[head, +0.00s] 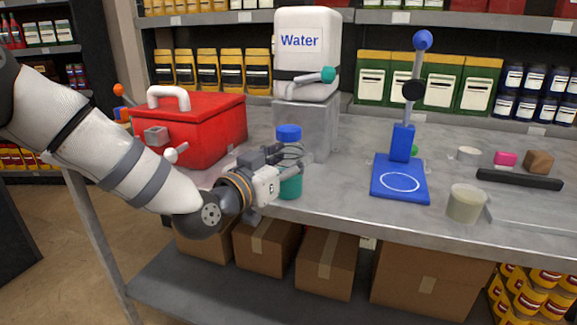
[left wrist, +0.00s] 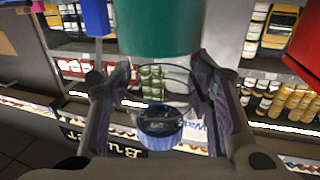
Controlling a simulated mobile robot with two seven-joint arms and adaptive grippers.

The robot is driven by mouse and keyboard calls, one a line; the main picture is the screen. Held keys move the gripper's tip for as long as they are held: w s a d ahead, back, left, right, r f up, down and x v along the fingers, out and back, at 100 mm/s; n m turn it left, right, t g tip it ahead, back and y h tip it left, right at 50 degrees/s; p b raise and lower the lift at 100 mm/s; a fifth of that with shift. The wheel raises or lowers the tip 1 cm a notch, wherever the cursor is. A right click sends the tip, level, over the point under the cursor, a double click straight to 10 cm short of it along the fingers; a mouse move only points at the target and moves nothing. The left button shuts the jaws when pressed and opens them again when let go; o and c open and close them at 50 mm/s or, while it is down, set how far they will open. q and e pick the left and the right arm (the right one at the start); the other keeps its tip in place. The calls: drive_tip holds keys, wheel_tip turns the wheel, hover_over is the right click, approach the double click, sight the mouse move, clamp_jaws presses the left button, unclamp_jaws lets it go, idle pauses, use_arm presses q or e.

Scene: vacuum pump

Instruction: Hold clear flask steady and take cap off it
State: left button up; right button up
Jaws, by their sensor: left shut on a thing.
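The clear flask (head: 291,187) stands upright near the table's front edge, with teal at its lower part. Its blue cap (head: 289,132) sits on top. My left gripper (head: 288,158) is shut around the flask's clear middle part, below the cap. The left wrist view shows the flask upside down, with its teal part (left wrist: 160,28) at the top, the blue cap (left wrist: 160,138) at the bottom and my left gripper's fingers (left wrist: 165,90) on both sides of the clear part. I cannot tell if the flask's base touches the table. My right gripper is not in view.
A red toolbox (head: 205,130) is left of the flask and a water dispenser (head: 307,55) on a grey block stands behind it. A blue stand (head: 400,178) and a small beaker (head: 466,203) are to the right. The table (head: 340,200) is clear between flask and stand.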

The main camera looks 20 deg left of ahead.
sight(283, 141)
use_arm(q)
wheel_tip(283, 141, up, 4)
drive_tip(key=shift+p, duration=0.35)
drive_tip(key=s+r+p, duration=0.1)
drive_tip(key=s+r, duration=0.3)
drive_tip(key=s, duration=0.3)
drive_tip(key=s+d+r+p, duration=0.1)
drive_tip(key=s+r, duration=0.4)
drive_tip(key=s, duration=0.2)
drive_tip(key=shift+d, duration=0.3)
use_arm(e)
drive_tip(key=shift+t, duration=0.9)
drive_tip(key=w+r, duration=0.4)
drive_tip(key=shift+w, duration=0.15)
use_arm(q)
drive_tip(key=o, duration=0.7)
drive_tip(key=shift+f, duration=0.1)
clamp_jaws()
